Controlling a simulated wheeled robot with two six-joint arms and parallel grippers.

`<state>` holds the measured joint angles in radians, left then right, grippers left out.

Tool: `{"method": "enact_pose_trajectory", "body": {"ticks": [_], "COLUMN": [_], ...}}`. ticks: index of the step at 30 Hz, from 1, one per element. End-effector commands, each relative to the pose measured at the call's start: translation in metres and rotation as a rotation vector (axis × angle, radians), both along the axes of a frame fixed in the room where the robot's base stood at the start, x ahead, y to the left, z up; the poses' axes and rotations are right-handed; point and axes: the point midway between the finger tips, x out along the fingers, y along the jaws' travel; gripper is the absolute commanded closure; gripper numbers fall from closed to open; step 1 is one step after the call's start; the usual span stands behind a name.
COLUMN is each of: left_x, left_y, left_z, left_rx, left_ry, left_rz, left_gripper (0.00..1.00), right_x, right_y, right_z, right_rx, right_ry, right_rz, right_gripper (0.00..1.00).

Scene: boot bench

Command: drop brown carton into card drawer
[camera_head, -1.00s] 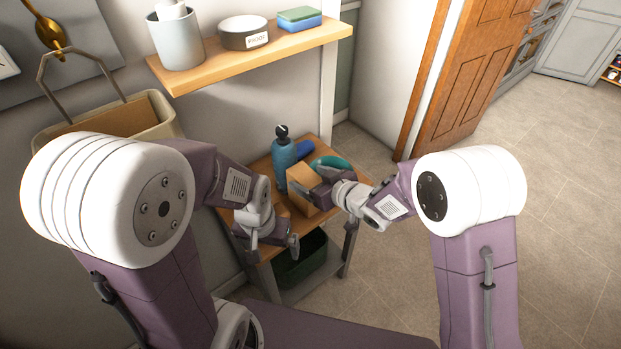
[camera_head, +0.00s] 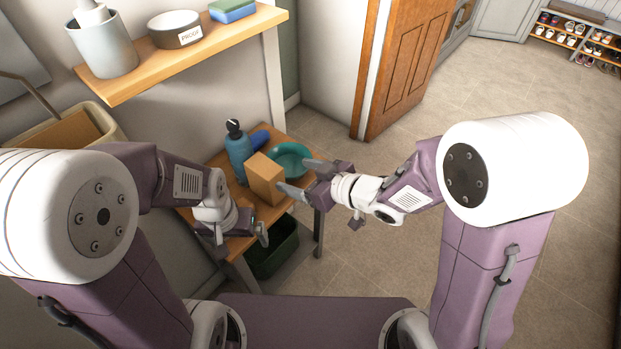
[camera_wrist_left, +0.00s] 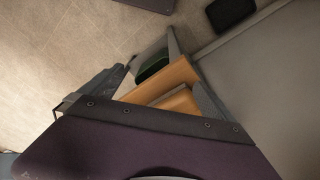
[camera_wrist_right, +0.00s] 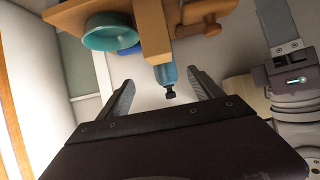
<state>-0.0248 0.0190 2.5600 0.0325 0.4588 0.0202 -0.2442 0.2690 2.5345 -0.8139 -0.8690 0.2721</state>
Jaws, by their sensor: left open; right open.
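The brown carton (camera_head: 264,178) stands upright on the small wooden table, in front of the teal bowl and the blue bottle. It also shows in the right wrist view (camera_wrist_right: 152,28), beyond the fingertips. My right gripper (camera_head: 304,177) is open and empty, just right of the carton, its fingers pointing towards it. My left gripper (camera_head: 240,238) is open at the table's near left edge, left of and nearer than the carton. Wooden surfaces show between its fingers in the left wrist view.
The teal bowl (camera_head: 290,160) and blue bottle (camera_head: 238,152) stand close behind the carton. A dark green bin (camera_head: 272,252) sits under the table. A wall shelf (camera_head: 190,50) holds pots and sponges. The floor to the right is clear.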

Motion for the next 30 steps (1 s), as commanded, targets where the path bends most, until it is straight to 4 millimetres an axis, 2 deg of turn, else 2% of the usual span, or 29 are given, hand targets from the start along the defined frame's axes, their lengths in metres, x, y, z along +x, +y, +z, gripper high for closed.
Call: {"method": "enact_pose_trajectory", "body": {"ticks": [5,7,8,9,11,12,13,15,16,18,21,24,26,27,30], "left_x": [0.0,0.0,0.0,0.0,0.0,0.0,0.0,0.0,0.0,0.0,0.0,0.0,0.0,0.0,0.0], "left_y": [0.0,0.0,0.0,0.0,0.0,0.0,0.0,0.0,0.0,0.0,0.0,0.0,0.0,0.0,0.0], "left_z": [0.0,0.0,0.0,0.0,0.0,0.0,0.0,0.0,0.0,0.0,0.0,0.0,0.0,0.0,0.0], "left_rx": [0.0,0.0,0.0,0.0,0.0,0.0,0.0,0.0,0.0,0.0,0.0,0.0,0.0,0.0,0.0], "left_ry": [0.0,0.0,0.0,0.0,0.0,0.0,0.0,0.0,0.0,0.0,0.0,0.0,0.0,0.0,0.0], "left_rz": [0.0,0.0,0.0,0.0,0.0,0.0,0.0,0.0,0.0,0.0,0.0,0.0,0.0,0.0,0.0], "left_gripper": [0.0,0.0,0.0,0.0,0.0,0.0,0.0,0.0,0.0,0.0,0.0,0.0,0.17,0.2,0.2], "right_x": [0.001,0.008,0.013,0.021,0.023,0.015,0.004,-0.03,-0.046,-0.082,-0.114,-0.125,-0.126,-0.125,-0.125], "right_y": [-0.001,-0.014,-0.028,-0.054,-0.104,-0.137,-0.16,-0.197,-0.207,-0.218,-0.219,-0.218,-0.217,-0.217,-0.217], "right_z": [-0.001,-0.006,-0.011,-0.021,-0.039,-0.051,-0.06,-0.074,-0.079,-0.085,-0.086,-0.086,-0.086,-0.086,-0.086], "right_rx": [-0.002,-0.038,-0.072,-0.134,-0.241,-0.305,-0.345,-0.409,-0.425,-0.439,-0.436,-0.432,-0.433,-0.433,-0.434], "right_ry": [0.001,0.015,0.031,0.069,0.166,0.254,0.33,0.515,0.595,0.758,0.907,0.959,0.962,0.961,0.96], "right_rz": [-0.003,-0.056,-0.105,-0.196,-0.362,-0.472,-0.547,-0.685,-0.728,-0.795,-0.832,-0.838,-0.838,-0.838,-0.837], "right_gripper": [0.25,0.25,0.25,0.25,0.25,0.25,0.25,0.25,0.25,0.25,0.25,0.25,0.25,0.25,0.25]}}
